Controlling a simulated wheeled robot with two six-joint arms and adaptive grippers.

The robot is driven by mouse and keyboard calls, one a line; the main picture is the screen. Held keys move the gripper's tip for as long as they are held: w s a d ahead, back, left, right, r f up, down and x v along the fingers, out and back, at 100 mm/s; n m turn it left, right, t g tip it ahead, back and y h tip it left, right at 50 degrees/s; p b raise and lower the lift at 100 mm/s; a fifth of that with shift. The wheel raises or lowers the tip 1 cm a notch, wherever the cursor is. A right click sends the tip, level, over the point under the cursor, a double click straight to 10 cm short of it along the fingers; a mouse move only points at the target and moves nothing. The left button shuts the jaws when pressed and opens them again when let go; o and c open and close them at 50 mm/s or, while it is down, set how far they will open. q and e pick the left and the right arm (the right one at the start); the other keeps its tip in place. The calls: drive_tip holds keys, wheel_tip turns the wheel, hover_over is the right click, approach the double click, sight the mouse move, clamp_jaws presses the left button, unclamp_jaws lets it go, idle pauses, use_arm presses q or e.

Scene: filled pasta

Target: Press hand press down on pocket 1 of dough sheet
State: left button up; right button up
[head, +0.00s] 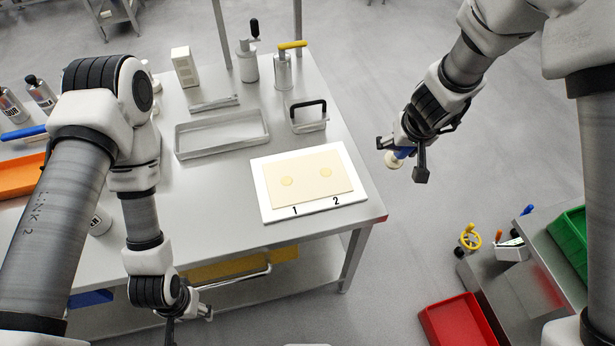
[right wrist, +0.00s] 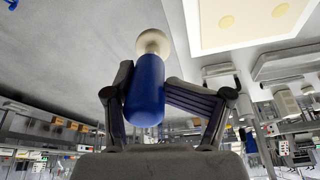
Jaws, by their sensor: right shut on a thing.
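The hand press, with a blue handle and a round cream head, is in my right gripper (head: 401,160), in the air right of the table. The hand press shows in the right wrist view (right wrist: 145,92), its handle between the two fingers and its cream head pointing away from the palm. The pale dough sheet (head: 306,186) lies on a white board (head: 268,212) marked 1 and 2. Pocket 1 (head: 287,181) is a round yellowish spot on the left, and pocket 2 (head: 325,172) is on the right. The press is apart from both. My left gripper (head: 187,312) hangs low at the table's front; its fingers are unclear.
The metal table (head: 225,205) also bears a shallow tray (head: 222,132), a black-handled tool (head: 309,118) and canisters behind the board. A red bin (head: 458,322) and a green bin (head: 572,240) are at lower right. The air between press and board is clear.

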drive_tip(key=shift+o, duration=0.7)
drive_tip(key=shift+c, duration=0.7)
drive_tip(key=shift+m+g+h, duration=0.3)
drive_tip(key=shift+m, duration=0.2)
drive_tip(key=shift+a, duration=0.1)
